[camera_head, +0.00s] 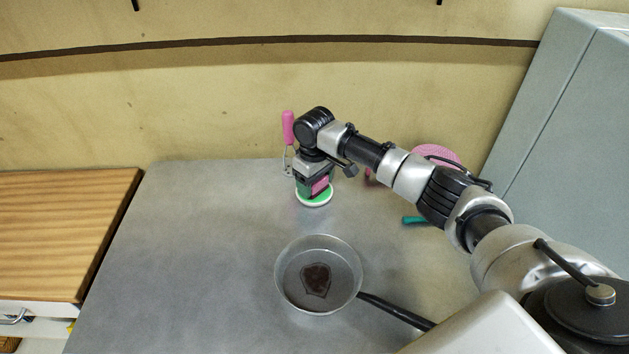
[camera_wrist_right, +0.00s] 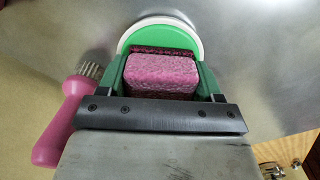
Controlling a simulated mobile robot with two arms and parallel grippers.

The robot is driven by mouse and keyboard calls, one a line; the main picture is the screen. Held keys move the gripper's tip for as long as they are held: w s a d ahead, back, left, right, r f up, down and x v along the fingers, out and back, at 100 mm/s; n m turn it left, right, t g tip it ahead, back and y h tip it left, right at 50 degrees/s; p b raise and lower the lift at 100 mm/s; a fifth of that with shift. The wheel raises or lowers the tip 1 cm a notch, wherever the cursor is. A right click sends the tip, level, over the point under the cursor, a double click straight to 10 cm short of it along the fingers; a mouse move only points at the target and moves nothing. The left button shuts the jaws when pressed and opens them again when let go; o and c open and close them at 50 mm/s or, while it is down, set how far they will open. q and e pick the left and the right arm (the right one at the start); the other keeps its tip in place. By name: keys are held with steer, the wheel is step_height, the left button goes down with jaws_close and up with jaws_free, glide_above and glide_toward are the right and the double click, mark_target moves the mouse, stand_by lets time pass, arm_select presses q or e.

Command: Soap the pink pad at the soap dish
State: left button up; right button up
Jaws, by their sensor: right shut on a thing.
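My right gripper (camera_head: 316,188) points down at the back of the grey table and is shut on the pink pad (camera_head: 320,186). The pad also shows between the green fingers in the right wrist view (camera_wrist_right: 160,78). The soap dish (camera_head: 314,203), green inside with a white rim, sits right under the pad. It also shows in the right wrist view (camera_wrist_right: 160,32). The pad is at or just over the dish's green face; I cannot tell for sure whether they touch. My left gripper is not in view.
A pan (camera_head: 285,270) with a dark stain stands in front, its black handle towards lower right. A pink-handled brush (camera_head: 288,128) stands just left of my gripper. A pink item (camera_head: 437,153) and a teal item (camera_head: 412,220) are partly behind my arm. The table's left is clear.

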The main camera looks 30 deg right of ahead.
steer(key=shift+s+f+p, duration=0.1)
steer(key=shift+p, duration=0.3)
stand_by(1.4)
step_height(320, 180, up, 7)
steer(key=p, duration=0.8)
stand_by(0.5)
stand_by(0.3)
